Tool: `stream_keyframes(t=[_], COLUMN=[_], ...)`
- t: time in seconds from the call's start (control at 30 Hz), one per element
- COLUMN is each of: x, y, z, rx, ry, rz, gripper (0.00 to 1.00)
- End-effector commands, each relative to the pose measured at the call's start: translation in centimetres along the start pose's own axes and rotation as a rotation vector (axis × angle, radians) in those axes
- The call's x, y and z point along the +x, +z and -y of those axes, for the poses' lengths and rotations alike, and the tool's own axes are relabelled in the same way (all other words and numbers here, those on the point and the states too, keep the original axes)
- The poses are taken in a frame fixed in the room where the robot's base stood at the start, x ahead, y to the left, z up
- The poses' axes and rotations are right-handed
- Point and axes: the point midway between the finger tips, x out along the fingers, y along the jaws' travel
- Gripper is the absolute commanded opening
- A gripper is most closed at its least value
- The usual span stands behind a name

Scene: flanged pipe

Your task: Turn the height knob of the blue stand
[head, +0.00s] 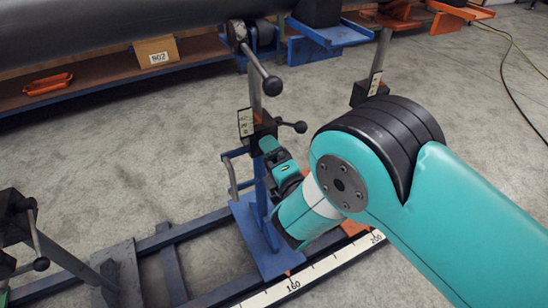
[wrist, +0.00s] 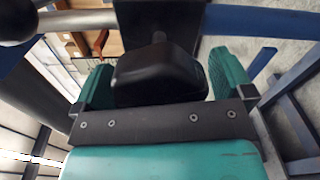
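The blue stand (head: 257,222) rises from the floor rail in the middle of the head view, with a grey post and a black collar on it. My gripper (head: 268,146) is at the collar, just below it in the picture. In the wrist view a black knob (wrist: 160,76) sits between the two teal fingers of my gripper (wrist: 160,68). In the head view my gripper and arm hide this knob.
A black ball-ended lever (head: 300,127) sticks out right of the collar; a longer crank handle (head: 272,86) hangs above. A large dark pipe (head: 120,28) runs overhead. Another stand (head: 18,230) is at left. A scale strip (head: 300,281) lies along the rail.

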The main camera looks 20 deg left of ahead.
Motion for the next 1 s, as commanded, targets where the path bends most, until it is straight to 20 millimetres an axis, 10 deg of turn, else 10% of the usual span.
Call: stream_keyframes(t=[1.0], x=[-5.0], y=[0.0], z=[0.9], rx=[-0.002], ry=[-0.002], rz=[0.005], gripper=[0.98])
